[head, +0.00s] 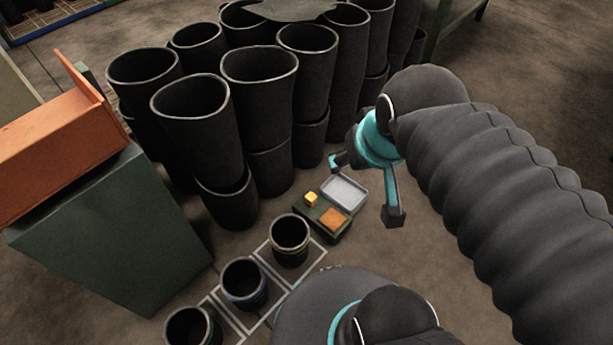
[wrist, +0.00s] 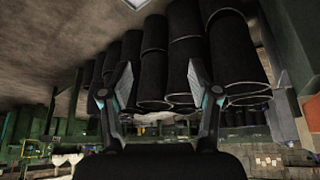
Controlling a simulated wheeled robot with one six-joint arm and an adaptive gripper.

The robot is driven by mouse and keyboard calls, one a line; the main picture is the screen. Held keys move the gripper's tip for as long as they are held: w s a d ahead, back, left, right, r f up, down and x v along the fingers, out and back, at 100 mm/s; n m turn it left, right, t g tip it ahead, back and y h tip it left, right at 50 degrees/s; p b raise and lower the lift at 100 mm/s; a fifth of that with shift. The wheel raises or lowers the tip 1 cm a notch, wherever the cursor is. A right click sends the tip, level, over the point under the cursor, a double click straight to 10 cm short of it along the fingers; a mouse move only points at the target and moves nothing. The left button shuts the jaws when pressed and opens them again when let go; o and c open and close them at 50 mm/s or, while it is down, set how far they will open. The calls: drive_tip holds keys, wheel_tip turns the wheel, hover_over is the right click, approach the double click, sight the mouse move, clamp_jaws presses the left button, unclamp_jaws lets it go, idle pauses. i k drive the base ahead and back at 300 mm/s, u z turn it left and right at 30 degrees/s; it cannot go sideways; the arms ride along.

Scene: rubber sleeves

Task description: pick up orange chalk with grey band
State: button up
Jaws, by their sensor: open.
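I cannot clearly make out an orange chalk with a grey band. A small yellow-orange block (head: 311,199) and a flat orange piece (head: 333,218) sit on a small dark green tray (head: 327,230) in the head view; I see no grey band on either. My gripper (head: 366,188) is open and empty, up and to the right of this tray in the picture. The wrist view shows its two fingers spread (wrist: 158,95), with dark sleeves beyond them.
A pale grey shallow tray (head: 344,192) adjoins the green one. Several tall black rubber sleeves (head: 262,95) stand stacked behind. Short banded sleeves (head: 290,240) stand in marked floor squares at the front. An orange box (head: 60,140) rests on a green cabinet (head: 120,240) at left.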

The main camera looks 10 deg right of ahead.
sight(312, 198)
drive_tip(key=k, duration=0.5)
drive_tip(key=z, duration=1.55)
drive_tip(key=i, duration=0.85)
drive_tip(key=u, duration=2.15)
